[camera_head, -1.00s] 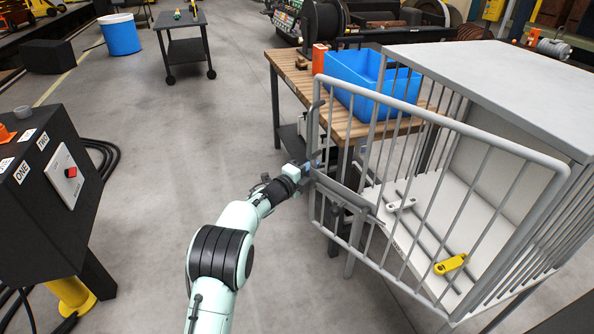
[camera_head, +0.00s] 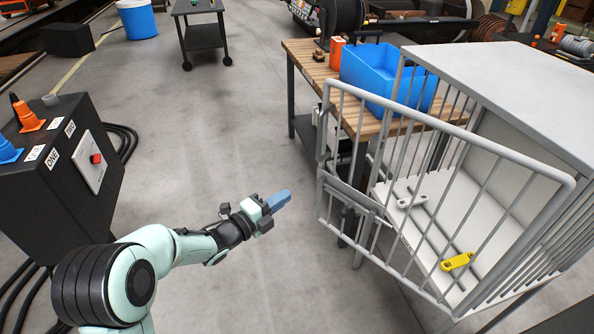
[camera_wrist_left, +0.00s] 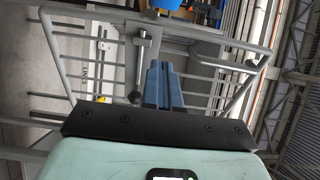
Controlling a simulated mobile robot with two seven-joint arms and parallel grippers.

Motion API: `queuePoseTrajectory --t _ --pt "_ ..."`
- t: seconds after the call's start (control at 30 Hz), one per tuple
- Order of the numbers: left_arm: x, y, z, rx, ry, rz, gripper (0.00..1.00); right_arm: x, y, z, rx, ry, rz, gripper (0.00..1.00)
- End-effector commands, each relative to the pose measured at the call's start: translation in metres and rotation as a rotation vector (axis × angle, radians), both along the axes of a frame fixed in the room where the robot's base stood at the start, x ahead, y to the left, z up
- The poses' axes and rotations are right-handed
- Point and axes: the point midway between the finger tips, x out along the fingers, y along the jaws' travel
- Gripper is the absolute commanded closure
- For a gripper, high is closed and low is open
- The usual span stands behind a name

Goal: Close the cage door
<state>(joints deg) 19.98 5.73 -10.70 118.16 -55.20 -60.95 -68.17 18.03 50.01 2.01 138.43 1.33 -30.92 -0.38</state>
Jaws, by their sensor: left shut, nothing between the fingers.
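The cage door (camera_head: 445,128) is a grey barred frame with a latch plate (camera_head: 352,196) on its left edge. It stands open, its left edge swung out from the cage (camera_head: 500,66), a grey box with a flat roof and barred sides. My left gripper (camera_head: 282,200) has blue fingers and is shut and empty. It is in the air left of the door's latch edge, apart from it in the head view. In the left wrist view the shut fingers (camera_wrist_left: 162,78) show in front of the door bars and latch rod. My right gripper is not in view.
Inside the cage lie rods with a white handle (camera_head: 410,202) and a yellow handle (camera_head: 457,262). A wooden workbench (camera_head: 318,72) with a blue bin (camera_head: 382,68) stands behind the door. A black control box (camera_head: 62,165) stands at left. The floor between is clear.

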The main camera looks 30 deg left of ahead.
Motion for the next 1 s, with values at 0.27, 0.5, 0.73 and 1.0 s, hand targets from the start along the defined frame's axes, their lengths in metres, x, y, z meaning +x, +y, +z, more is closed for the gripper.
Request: queuePoseTrajectory --t 0.27,0.5,0.73,1.0 --pt "0.045 -0.010 -0.002 0.000 -0.001 -0.002 1.00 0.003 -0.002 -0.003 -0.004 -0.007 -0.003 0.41" --pt "0.095 -0.020 -0.001 0.001 -0.001 0.000 1.00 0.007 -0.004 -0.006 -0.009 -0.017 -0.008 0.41" --pt "0.126 -0.026 -0.001 0.000 -0.001 0.001 1.00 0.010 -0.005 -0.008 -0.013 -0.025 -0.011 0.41" --pt "0.134 -0.027 -0.001 0.000 0.000 0.003 1.00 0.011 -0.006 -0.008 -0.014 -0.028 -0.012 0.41"
